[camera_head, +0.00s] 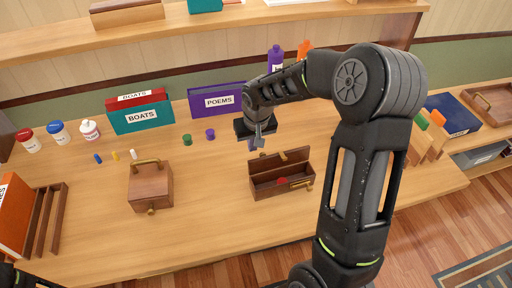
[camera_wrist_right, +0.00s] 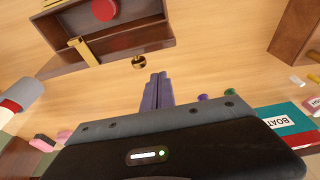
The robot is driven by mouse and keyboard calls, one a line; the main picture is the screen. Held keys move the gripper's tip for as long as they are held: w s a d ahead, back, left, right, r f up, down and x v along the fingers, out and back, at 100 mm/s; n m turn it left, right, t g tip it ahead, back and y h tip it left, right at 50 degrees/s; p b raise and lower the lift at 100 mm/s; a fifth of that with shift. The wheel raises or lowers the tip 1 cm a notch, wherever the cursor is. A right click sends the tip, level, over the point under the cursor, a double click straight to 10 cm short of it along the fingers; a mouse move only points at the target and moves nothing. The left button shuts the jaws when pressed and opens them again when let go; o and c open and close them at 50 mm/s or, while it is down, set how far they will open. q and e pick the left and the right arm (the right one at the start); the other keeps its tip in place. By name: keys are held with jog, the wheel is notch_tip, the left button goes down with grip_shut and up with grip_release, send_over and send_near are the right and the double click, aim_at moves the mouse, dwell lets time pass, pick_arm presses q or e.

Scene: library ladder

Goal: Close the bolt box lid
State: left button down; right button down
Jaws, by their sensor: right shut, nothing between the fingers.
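The bolt box (camera_head: 290,188) is a brown wooden box standing on the desk, with its lid (camera_head: 295,157) raised at the back. A red disc (camera_head: 282,181) lies inside, and brass fittings show on the lid and at the front right. My right gripper (camera_head: 260,144) is shut and empty, pointing down just behind the raised lid. In the right wrist view the shut fingertips (camera_wrist_right: 158,76) are apart from the box (camera_wrist_right: 150,35), which is at the upper left. I cannot see my left gripper.
A closed wooden box (camera_head: 150,188) with brass handle stands to the left. Purple POEMS (camera_head: 217,101) and teal BOATS (camera_head: 141,118) boxes stand behind. A green cap (camera_head: 187,140) and a purple cap (camera_head: 210,134) lie near them. Bare desk lies between the two wooden boxes.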

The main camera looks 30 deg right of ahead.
jog(key=s, duration=0.2)
jog(key=s+a, duration=0.1)
jog(key=shift+r+p, duration=0.3)
jog(key=shift+r, duration=0.1)
jog(key=shift+d, duration=0.1)
